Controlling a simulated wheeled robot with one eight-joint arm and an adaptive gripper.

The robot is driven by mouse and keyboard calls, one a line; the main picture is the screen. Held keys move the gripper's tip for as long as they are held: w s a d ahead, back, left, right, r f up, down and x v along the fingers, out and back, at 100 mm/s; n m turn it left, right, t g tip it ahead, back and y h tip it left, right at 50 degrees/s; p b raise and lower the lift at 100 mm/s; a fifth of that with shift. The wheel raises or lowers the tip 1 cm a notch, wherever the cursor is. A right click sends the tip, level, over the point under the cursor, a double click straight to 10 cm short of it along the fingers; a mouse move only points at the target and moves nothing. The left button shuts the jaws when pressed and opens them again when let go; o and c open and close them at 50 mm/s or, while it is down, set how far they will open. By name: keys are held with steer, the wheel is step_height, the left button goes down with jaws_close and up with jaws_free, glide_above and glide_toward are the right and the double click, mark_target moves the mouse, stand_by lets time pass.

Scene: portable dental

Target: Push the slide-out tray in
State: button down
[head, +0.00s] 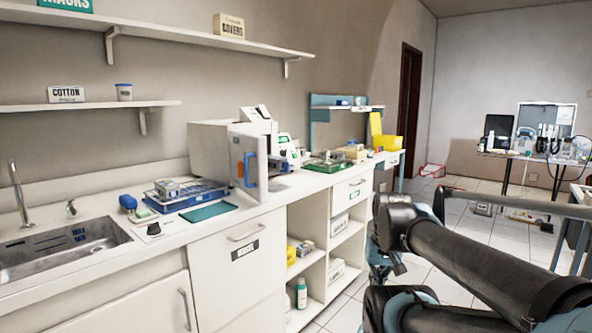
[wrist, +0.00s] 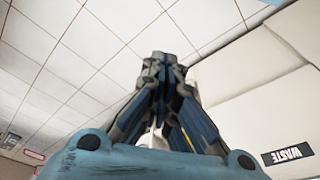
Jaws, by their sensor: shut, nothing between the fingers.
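I cannot pick out a slide-out tray for certain in either view. My gripper (wrist: 160,70) shows in the wrist view with its fingers together and nothing between them. Pale floor tiles lie behind it, and a white cabinet front with a WASTE label (wrist: 288,153) is to its right. In the head view my dark arm fills the lower right, and the gripper's fingertips cannot be made out there.
A long white counter (head: 110,262) with a sink (head: 70,245) runs along the left. A blue wire basket (head: 185,195) and a white box-shaped device (head: 215,150) stand on it. A table with equipment (head: 540,158) stands at the far right.

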steer(key=w+a+r+m+t+y, duration=0.1)
steer(key=w+a+r+m+y, duration=0.1)
steer(key=w+a+r+m, duration=0.55)
steer(key=w+a+r+m+t+y, duration=0.1)
steer(key=w+a+r+m+y, duration=0.2)
steer(key=w+r+m, duration=0.8)
steer(key=w+a+r+m+t+y, duration=0.15)
steer(key=w+a+r+m, duration=0.45)
steer(key=w+r, duration=0.65)
steer(key=w+r+x, duration=0.1)
steer(key=w+x, duration=0.1)
steer(key=x, duration=1.1)
steer(key=shift+w+a+m, duration=0.25)
steer(key=shift+w+m, duration=0.1)
steer(key=shift+w, duration=0.05)
steer(key=shift+r, duration=0.15)
